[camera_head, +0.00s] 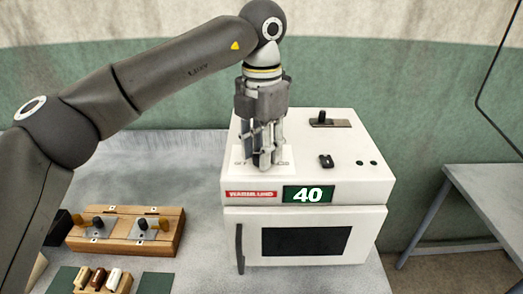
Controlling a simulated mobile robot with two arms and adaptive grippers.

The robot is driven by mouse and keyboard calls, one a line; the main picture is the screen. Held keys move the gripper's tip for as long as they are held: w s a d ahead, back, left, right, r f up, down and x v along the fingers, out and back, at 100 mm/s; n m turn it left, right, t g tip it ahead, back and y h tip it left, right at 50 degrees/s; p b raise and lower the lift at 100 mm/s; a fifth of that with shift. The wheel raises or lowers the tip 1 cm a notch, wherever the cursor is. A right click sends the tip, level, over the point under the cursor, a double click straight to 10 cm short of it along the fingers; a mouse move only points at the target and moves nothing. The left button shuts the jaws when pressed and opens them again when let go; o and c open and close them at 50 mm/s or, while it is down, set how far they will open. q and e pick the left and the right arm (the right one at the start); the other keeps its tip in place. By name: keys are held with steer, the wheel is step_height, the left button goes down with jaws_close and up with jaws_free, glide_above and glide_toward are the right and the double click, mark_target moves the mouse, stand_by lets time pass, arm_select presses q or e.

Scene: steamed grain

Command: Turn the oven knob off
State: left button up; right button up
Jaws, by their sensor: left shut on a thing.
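The white oven (375,185) stands on the table, with a black window in its closed door. A green display on its front reads 40. My left gripper (263,158) points down over a pale plate at the left of the oven top. It is shut on what appears to be the oven knob, which the fingers almost wholly hide; its turn angle cannot be told. A small black knob (326,161) sits free at the middle of the top. A black lever on a metal plate (330,123) is behind it. My right gripper is not in view.
A wooden block with metal plates and knobs (170,240) lies left of the oven. A small rack with several coloured pieces (115,277) is in front of it. Green mats lie nearby. A grey side table (490,190) stands apart at right.

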arm_select(q)
steer(key=shift+r, duration=0.15)
stand_by(0.4)
steer(key=o, duration=1)
step_height(320, 180, up, 12)
